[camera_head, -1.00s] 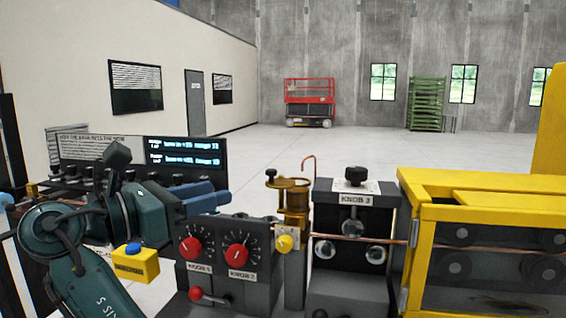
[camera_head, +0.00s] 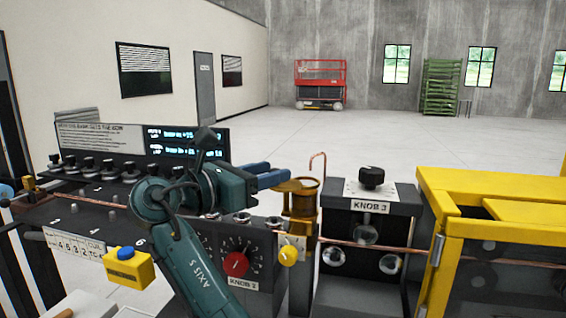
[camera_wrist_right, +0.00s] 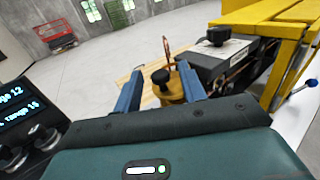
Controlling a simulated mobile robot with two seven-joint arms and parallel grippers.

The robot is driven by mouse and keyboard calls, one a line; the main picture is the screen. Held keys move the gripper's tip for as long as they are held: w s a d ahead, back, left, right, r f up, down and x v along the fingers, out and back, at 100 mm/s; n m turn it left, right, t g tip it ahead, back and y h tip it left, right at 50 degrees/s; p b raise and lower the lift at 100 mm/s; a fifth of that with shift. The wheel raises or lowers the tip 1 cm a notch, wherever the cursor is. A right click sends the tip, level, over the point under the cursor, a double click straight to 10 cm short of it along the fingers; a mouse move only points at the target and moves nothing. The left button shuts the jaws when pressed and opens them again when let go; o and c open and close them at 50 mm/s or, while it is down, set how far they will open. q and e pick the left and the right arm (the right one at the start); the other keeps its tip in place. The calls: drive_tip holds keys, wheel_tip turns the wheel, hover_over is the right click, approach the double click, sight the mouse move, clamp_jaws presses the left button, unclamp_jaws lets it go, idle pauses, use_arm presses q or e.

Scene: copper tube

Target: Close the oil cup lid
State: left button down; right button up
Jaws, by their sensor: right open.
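The brass oil cup (camera_head: 304,205) stands upright on the machine, between the knob panel and the KNOB 3 block. My right gripper (camera_head: 281,176) is at the cup's left side, with its open blue fingers pointing right toward it. Contact with the fingers cannot be told. My left gripper is not in view.
A dial panel (camera_head: 258,275) is below my arm, and a display board (camera_head: 105,142) is behind at left.

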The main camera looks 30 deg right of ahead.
drive_tip(key=d, duration=0.4)
drive_tip(key=shift+w, duration=0.2)
drive_tip(key=shift+c, duration=0.3)
clamp_jaws()
